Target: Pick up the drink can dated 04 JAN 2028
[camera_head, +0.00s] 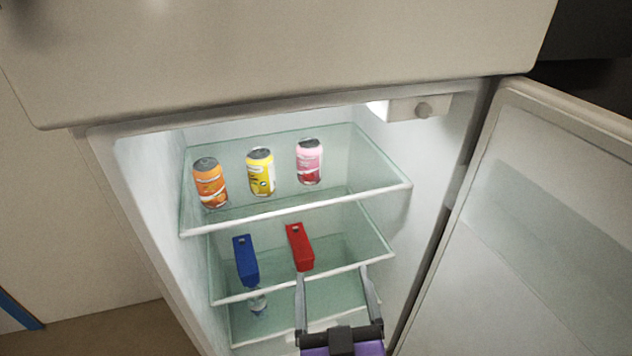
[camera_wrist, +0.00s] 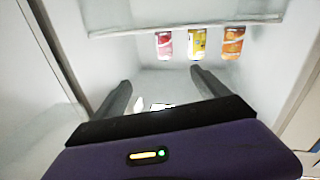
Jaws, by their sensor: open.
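Three drink cans stand upright in a row on the top glass shelf (camera_head: 330,200) of the open fridge. From the left in the head view they are an orange can (camera_head: 210,184), a yellow can (camera_head: 261,172) and a pink can (camera_head: 309,162). In the wrist view the order is reversed: pink (camera_wrist: 165,44), yellow (camera_wrist: 197,42) and orange (camera_wrist: 232,42). No date is legible on any can. My gripper (camera_head: 331,273) is open and empty, lower than the cans and in front of the lower shelves. Its fingers also show in the wrist view (camera_wrist: 160,74).
A blue carton (camera_head: 246,261) and a red carton (camera_head: 300,247) stand on the middle shelf. A clear bottle (camera_head: 258,303) is below. The fridge door (camera_head: 550,220) stands open at right. The top shelf's right part is bare.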

